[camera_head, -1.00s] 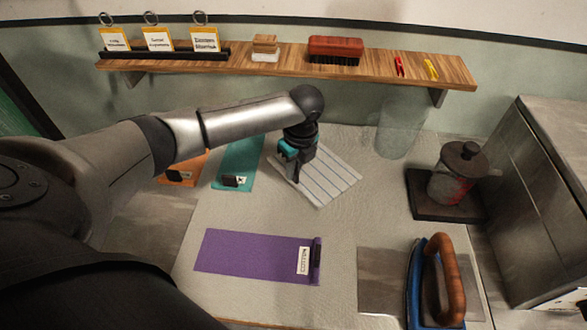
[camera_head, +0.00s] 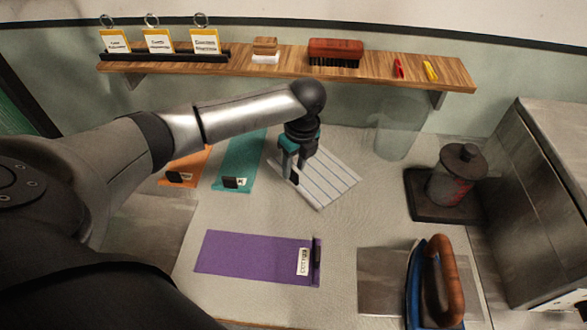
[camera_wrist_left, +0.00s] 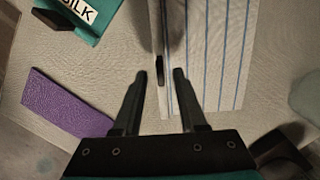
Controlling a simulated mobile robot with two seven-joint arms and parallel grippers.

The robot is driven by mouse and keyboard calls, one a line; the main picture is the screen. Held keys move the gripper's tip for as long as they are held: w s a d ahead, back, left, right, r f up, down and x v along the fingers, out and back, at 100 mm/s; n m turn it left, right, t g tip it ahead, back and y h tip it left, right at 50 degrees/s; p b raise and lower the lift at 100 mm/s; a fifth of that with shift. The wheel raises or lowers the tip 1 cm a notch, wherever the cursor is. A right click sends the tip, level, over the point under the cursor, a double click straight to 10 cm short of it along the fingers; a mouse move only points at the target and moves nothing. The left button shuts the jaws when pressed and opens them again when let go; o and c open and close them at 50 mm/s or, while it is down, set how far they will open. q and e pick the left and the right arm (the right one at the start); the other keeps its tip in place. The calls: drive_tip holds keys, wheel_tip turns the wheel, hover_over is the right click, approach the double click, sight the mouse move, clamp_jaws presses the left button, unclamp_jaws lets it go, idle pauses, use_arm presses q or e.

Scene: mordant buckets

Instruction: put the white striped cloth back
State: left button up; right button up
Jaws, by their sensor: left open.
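The white striped cloth (camera_head: 328,178) lies flat and at an angle on the pale worktop, with thin blue stripes; it also shows in the left wrist view (camera_wrist_left: 225,65). My left gripper (camera_head: 292,179) is over the cloth's left edge, pointing down. In the left wrist view its two fingers (camera_wrist_left: 160,74) are apart, on either side of a small dark piece at the cloth's edge. I cannot tell whether they touch it. The arm and gripper hide the cloth's upper left part. My right gripper is not in view.
A teal cloth (camera_head: 240,160) and an orange cloth (camera_head: 186,168) lie to the left, a purple cloth (camera_head: 250,258) in front. A blue iron with a wooden handle (camera_head: 443,280) stands front right. A clear cylinder (camera_head: 398,130) stands behind right, below a wooden shelf (camera_head: 285,62).

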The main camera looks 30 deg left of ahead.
use_arm(q)
wheel_tip(320, 180, up, 10)
drive_tip(key=d+p, duration=0.1)
drive_tip(key=shift+s+d, duration=0.2)
drive_tip(key=shift+s, duration=0.05)
idle(0.4)
